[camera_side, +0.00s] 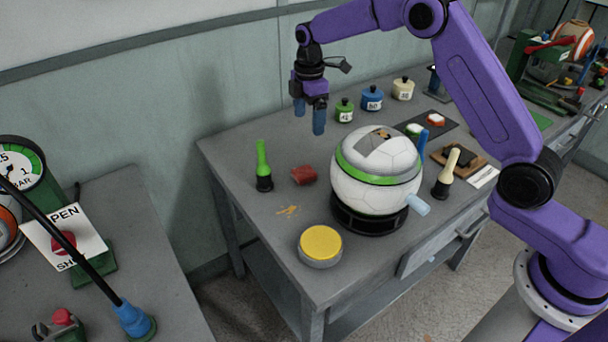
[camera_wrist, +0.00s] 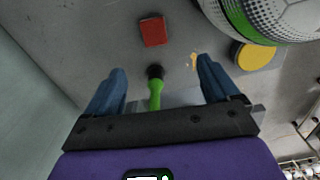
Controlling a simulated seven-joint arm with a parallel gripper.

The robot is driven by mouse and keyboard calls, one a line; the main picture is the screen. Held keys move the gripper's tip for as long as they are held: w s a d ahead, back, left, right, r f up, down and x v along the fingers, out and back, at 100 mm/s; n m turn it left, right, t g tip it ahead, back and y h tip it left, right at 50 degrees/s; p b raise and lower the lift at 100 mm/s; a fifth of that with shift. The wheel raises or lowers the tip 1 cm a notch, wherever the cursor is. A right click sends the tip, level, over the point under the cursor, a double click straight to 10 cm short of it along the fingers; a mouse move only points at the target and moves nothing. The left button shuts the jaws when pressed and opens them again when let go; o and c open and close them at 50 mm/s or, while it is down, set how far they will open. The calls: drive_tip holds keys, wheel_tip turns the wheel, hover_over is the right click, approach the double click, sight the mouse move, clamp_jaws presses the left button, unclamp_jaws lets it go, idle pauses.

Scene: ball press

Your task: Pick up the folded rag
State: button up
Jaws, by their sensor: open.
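The folded rag (camera_side: 304,175) is a small dark red bundle lying on the grey bench, between the green-handled tool and the white ball. It shows in the wrist view (camera_wrist: 154,31) near the top, beyond my fingertips. My gripper (camera_side: 309,123) has blue fingers, spread apart with nothing between them. It hangs above the bench, higher than the rag and apart from it. In the wrist view my gripper (camera_wrist: 160,68) has the green-handled tool (camera_wrist: 155,92) below, between its fingers in the picture. The rag is fully in sight in both views.
The green-handled tool (camera_side: 263,168) stands upright just left of the rag. The large white ball (camera_side: 378,180) on a black ring stands close to its right. A yellow-topped tin (camera_side: 320,243) is in front, and small weights (camera_side: 372,98) stand behind. An orange smear (camera_side: 288,210) marks the bench.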

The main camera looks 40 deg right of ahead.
hover_over(309, 170)
wheel_tip(309, 170, down, 12)
drive_tip(key=shift+s+f, duration=0.1)
drive_tip(key=shift+f, duration=0.15)
drive_tip(key=shift+w+f, duration=0.2)
drive_tip(key=shift+f, duration=2.6)
drive_tip(key=shift+c, duration=0.3)
drive_tip(key=c, duration=1.1)
